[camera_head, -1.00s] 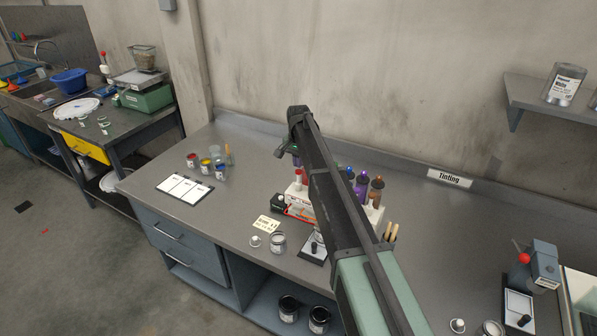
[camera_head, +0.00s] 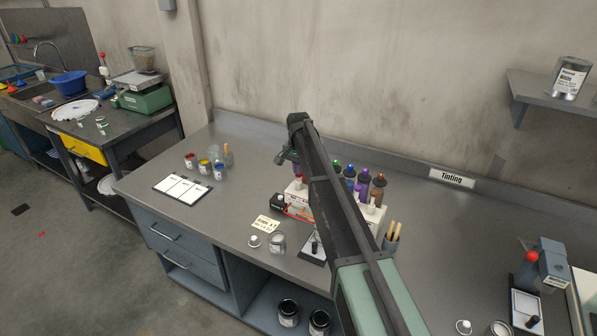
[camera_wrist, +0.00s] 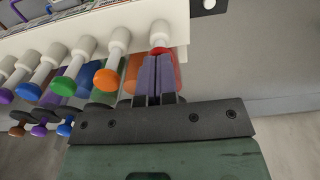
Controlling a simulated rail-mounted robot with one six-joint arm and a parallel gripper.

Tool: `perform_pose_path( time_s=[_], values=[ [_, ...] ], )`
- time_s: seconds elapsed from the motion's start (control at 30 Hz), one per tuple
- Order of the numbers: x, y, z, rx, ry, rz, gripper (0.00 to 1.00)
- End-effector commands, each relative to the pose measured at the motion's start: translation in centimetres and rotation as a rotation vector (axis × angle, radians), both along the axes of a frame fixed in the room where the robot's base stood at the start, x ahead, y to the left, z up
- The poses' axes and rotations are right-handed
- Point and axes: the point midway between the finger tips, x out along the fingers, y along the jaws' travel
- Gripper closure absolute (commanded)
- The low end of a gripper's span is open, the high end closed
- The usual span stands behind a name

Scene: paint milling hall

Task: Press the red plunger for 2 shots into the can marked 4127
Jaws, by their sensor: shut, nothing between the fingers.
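The tinting dispenser (camera_head: 380,221) is a white unit on the bench, with a row of coloured bottles and plungers, partly hidden by my arm. My gripper (camera_wrist: 158,65) is shut and empty, with its fingertips at the red plunger (camera_wrist: 177,66) in the wrist view. The fingers cover most of that plunger, and I cannot tell whether they touch it. In the head view, my gripper (camera_head: 283,158) is small, above the left end of the dispenser. An open metal can (camera_head: 277,243) stands in front of the dispenser; its marking is not readable.
Orange (camera_wrist: 107,78), green (camera_wrist: 64,84) and other plungers line up left of the red one. Dark cans (camera_head: 288,312) stand on the shelf below.

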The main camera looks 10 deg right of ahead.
Motion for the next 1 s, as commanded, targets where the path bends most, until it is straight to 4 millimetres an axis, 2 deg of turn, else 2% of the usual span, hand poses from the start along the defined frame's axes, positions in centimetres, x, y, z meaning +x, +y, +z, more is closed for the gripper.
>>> perform_pose_path(
  time_s=[0.27, 0.7, 1.0],
  values=[
    [0.0, 0.0, 0.6, 0.000, 0.001, 0.000, 1.00],
    [0.0, 0.0, 4.5, 0.000, 0.000, 0.000, 1.00],
    [0.0, 0.0, 4.3, 0.000, 0.000, 0.000, 1.00]
  ],
)
